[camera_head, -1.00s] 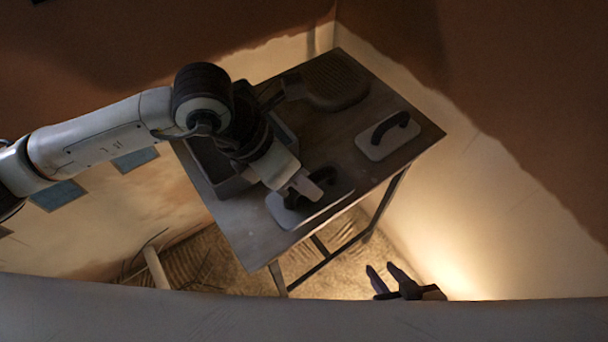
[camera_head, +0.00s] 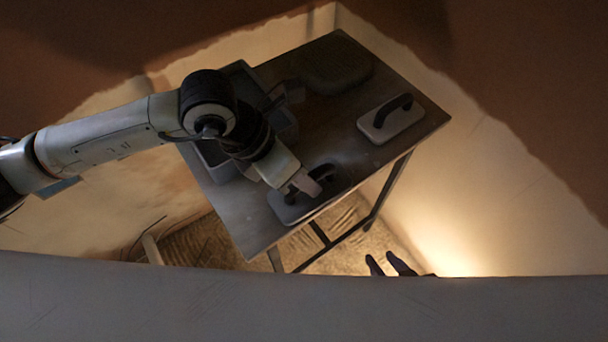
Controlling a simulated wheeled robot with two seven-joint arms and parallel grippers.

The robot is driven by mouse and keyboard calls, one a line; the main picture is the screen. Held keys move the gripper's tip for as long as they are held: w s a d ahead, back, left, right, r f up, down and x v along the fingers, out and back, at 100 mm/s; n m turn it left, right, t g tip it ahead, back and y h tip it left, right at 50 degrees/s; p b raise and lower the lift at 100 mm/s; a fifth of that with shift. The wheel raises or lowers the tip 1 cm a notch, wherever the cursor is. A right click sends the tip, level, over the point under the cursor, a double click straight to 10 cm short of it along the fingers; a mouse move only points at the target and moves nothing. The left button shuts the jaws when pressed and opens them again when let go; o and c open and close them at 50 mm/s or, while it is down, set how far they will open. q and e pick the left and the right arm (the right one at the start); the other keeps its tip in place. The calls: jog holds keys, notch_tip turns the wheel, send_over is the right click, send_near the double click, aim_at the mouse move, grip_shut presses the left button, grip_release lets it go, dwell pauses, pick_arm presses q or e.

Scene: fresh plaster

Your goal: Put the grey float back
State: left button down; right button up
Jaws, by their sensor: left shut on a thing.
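The grey float (camera_head: 288,211) is a flat plate with a dark handle near the table's front edge. My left gripper (camera_head: 309,187) is shut on the float's handle, reaching down from the left. The float appears to lie flat on or just above the table; I cannot tell which. The gripper hides part of the handle. A second, paler float (camera_head: 378,131) with a black handle rests apart at the table's right side. My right gripper (camera_head: 390,264) is low in the picture, its fingers apart and empty, its base hidden.
The dark table (camera_head: 350,165) stands in a corner between plastered walls. A grey crate (camera_head: 220,172) is on its left side, partly behind my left arm. A dark rounded ribbed thing (camera_head: 335,65) lies at the back. Bare tabletop lies between the two floats.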

pick_arm(q)
jog(key=shift+f+b, duration=0.25)
jog(key=shift+b, duration=0.2)
jog(key=c, duration=1.6)
grip_release()
jog(key=shift+p+v, duration=1.95)
jog(key=shift+v, duration=2.05)
